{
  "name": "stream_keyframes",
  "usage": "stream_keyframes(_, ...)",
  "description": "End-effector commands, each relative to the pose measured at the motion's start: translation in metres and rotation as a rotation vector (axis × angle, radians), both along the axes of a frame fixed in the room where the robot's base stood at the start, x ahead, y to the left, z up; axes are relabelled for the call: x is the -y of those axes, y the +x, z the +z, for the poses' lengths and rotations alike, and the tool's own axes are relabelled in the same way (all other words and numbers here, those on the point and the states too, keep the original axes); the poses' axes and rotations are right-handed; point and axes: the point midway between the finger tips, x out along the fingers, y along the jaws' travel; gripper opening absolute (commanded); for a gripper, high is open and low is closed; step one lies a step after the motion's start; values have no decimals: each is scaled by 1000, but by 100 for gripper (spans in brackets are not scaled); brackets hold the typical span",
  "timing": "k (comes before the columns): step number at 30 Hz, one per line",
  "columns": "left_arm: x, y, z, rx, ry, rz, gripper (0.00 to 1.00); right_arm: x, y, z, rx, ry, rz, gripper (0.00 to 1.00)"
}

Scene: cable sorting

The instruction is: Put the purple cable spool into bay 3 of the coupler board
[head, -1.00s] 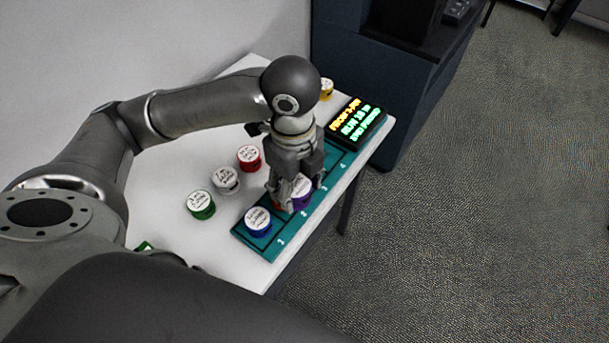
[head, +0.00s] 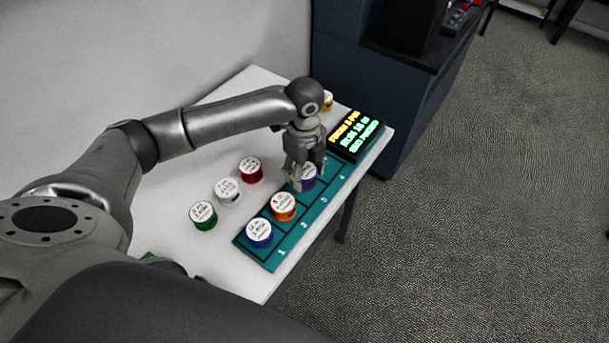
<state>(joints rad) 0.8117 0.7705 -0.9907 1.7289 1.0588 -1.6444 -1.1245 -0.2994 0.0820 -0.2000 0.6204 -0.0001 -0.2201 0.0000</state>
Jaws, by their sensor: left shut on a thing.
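The purple spool (head: 309,183) is in my left gripper (head: 304,175), which is shut on it. Gripper and spool are at bay 3 of the teal coupler board (head: 268,262). The fingers hide part of the spool, and I cannot tell whether it rests on the board or hangs just above it. A blue spool (head: 259,233) sits in bay 1 and an orange spool (head: 284,206) in bay 2. Bay 4, at the far end, looks empty. My right gripper is not in view.
Green (head: 203,214), white (head: 228,190) and red (head: 250,169) spools stand on the white table (head: 175,240) left of the board. A yellow spool (head: 327,100) is at the back, near a lit display (head: 356,134). A dark cabinet (head: 385,95) stands behind the table.

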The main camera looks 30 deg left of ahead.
Motion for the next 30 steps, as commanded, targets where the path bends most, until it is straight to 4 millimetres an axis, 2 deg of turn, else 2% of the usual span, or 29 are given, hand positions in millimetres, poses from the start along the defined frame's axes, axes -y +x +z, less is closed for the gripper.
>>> stream_keyframes(3,-3,6,-8,-2,2,1,25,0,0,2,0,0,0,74)
stream_keyframes(9,-2,5,-33,0,2,-1,25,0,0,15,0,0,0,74)
stream_keyframes(21,-2,5,-40,1,1,0,25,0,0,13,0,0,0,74)
stream_keyframes(22,-3,5,-40,1,1,0,56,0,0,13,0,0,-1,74)
stream_keyframes(24,-3,5,-40,2,2,0,61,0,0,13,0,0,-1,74)
stream_keyframes(30,-3,5,-40,2,2,0,61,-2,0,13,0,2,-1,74)
